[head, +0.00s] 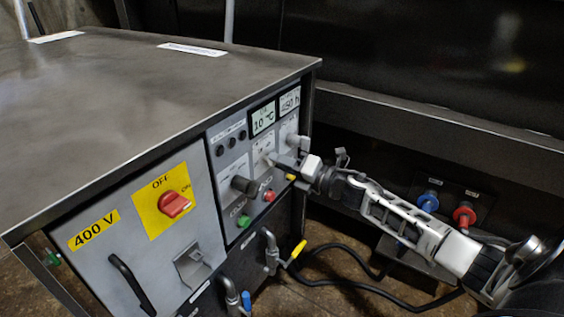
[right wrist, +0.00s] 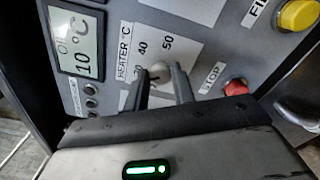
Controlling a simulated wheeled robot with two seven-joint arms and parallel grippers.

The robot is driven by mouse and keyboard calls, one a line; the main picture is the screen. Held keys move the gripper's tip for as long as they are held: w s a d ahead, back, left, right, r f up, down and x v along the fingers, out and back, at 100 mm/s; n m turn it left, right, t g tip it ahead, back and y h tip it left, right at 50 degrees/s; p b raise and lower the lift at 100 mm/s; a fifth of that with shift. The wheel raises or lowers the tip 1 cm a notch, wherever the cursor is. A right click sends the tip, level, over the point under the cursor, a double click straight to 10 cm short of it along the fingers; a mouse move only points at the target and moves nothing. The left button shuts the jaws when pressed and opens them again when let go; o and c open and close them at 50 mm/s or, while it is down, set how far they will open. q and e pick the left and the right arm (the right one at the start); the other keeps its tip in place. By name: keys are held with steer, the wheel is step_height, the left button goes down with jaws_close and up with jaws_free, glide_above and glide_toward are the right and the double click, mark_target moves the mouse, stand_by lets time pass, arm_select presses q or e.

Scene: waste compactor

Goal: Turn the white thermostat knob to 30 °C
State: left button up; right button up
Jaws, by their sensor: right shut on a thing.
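The white thermostat knob (right wrist: 158,70) sits on a white dial plate labelled HEATER °C (right wrist: 188,50), where 40 and 50 can be read; lower marks are partly hidden by a finger. My right gripper (right wrist: 160,82) is shut on the knob, one finger on each side of it. In the head view my right gripper (head: 278,161) reaches the panel from the right and mostly hides the knob. Where the knob points I cannot tell. The temperature display (head: 263,118) reads 10 °C and also shows in the right wrist view (right wrist: 78,42). My left gripper is not in view.
On the same panel are a display reading 450 h (head: 289,102), a red button (head: 269,196), a green button (head: 244,221) and a black knob (head: 243,186). A red switch (head: 174,204) stands at left. Valve handles (head: 299,250) and a black cable lie below.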

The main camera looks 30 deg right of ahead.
steer(key=o, duration=1)
steer(key=shift+c, duration=0.2)
arm_select(q)
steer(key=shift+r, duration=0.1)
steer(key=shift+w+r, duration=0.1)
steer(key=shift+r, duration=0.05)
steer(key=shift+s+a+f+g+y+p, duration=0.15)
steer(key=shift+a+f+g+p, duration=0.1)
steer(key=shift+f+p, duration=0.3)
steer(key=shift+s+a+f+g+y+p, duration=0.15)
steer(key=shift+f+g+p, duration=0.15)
steer(key=shift+p, duration=0.3)
arm_select(e)
steer(key=v, duration=1.6)
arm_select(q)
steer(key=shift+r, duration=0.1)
